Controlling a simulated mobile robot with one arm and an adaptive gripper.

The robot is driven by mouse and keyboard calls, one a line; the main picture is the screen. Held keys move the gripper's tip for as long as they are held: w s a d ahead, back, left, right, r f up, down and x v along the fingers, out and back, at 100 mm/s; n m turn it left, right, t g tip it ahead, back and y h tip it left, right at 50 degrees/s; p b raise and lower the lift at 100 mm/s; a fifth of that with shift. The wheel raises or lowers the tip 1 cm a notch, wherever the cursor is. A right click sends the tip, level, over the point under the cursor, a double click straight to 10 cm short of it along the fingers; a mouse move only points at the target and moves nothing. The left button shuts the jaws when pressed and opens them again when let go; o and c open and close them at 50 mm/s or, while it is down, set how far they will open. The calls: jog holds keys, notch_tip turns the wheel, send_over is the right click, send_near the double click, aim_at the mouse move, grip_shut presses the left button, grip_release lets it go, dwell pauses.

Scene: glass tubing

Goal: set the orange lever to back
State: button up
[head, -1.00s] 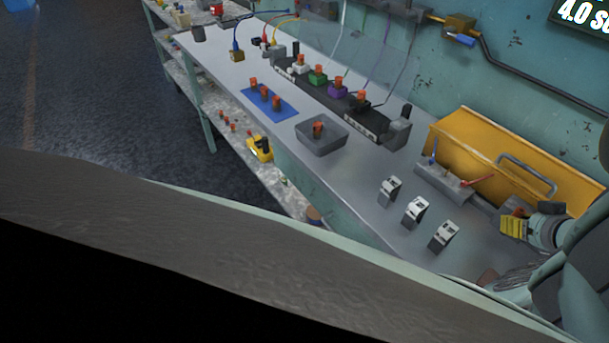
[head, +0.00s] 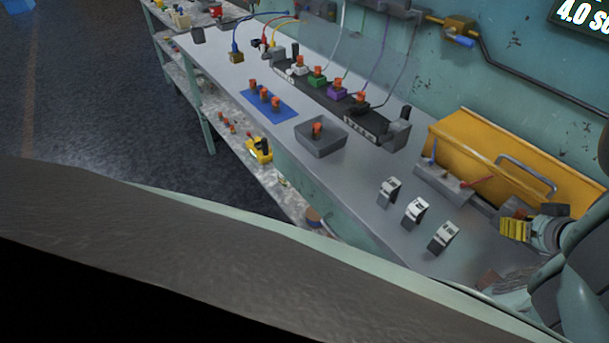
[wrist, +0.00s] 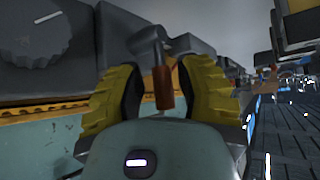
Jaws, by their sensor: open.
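My gripper (head: 516,230) is at the right end of the bench, in front of the yellow case. In the wrist view its two yellow ribbed fingers (wrist: 160,95) are spread apart. A lever with an orange handle (wrist: 163,88) on a grey shaft stands between them, with visible gaps on both sides, so it is not gripped. The lever's grey mount (wrist: 180,44) is behind it.
A dark box with a round dial (wrist: 38,32) is at upper left in the wrist view. The yellow case (head: 480,143) stands behind the levers. Several white-faced switches (head: 415,211) stand to the left. A grey tray (head: 322,146) and a blue mat (head: 284,112) are farther away.

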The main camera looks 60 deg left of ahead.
jog(key=v, duration=1.1)
jog(key=shift+d+r, duration=0.15)
jog(key=shift+d, duration=0.05)
jog(key=shift+s, duration=0.1)
